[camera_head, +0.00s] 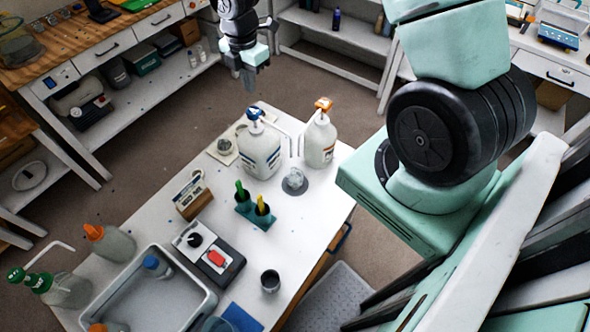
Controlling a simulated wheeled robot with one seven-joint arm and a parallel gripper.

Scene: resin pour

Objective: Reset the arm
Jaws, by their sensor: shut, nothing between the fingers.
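My gripper (250,80) shows at the top centre, past the far end of the white table (338,158). It points down with its fingers together and holds nothing. It hangs above and beyond the two pump bottles and is apart from them in the picture. My arm's large mint-green and black links fill the right side. The middle part of the arm between the shoulder and the gripper is out of the frame.
A blue-topped pump bottle (260,150) and an orange-topped one (319,142) stand at the table's far end. A black-and-white device (208,250), a dark cup (270,281) and a grey tray (205,302) stand nearer. Shelves and workbenches line the room. Floor shows around the table.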

